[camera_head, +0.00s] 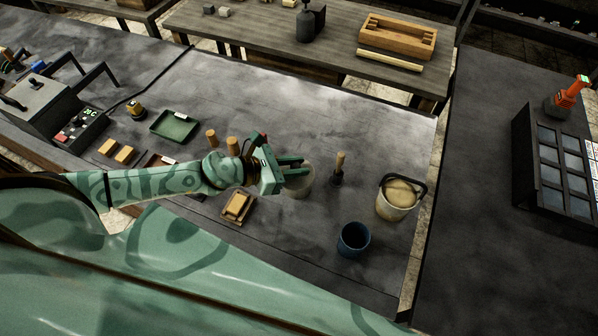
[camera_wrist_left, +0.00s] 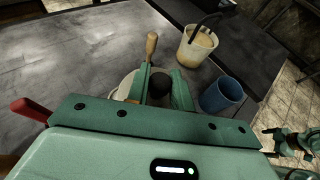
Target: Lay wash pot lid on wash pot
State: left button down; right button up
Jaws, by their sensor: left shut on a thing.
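My left gripper (camera_head: 298,167) is over a pale round pot (camera_head: 300,187), which looks like the wash pot. In the left wrist view its fingers (camera_wrist_left: 160,92) are shut on a black knob (camera_wrist_left: 158,84), which looks like the lid's. A pale round rim (camera_wrist_left: 124,86) shows below and left of the knob. The fingers hide most of the lid and the pot's top, so I cannot tell whether the lid touches the pot. My right gripper (camera_wrist_left: 290,141) seems to show small at the right edge of the wrist view, its jaws unclear; it is out of the head view.
A wooden-handled brush (camera_head: 339,168) stands just right of the pot. A blue cup (camera_head: 353,239) and a cream bucket (camera_head: 396,200) with a dark handle are farther right. A green tray (camera_head: 175,126) and wooden blocks (camera_head: 238,206) lie left. The table's back middle is clear.

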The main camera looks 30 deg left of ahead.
aim_at(298, 165)
pick_arm(q)
jog(key=shift+w+a+f+b, duration=0.25)
jog(key=shift+w+f+b, duration=0.4)
jog(key=shift+f, duration=0.8)
jog(key=shift+w+a+f+b, duration=0.25)
jog(key=shift+w+f+b, duration=0.45)
jog(key=shift+f, duration=0.8)
jog(key=shift+w+a+f+b, duration=0.25)
jog(key=shift+w+f+b, duration=0.4)
jog(key=shift+f, duration=0.8)
jog(key=shift+w, duration=0.15)
jog(key=shift+f, duration=0.2)
jog(key=c, duration=1.2)
grip_release()
jog(key=shift+c, duration=0.2)
jog(key=shift+r, duration=0.15)
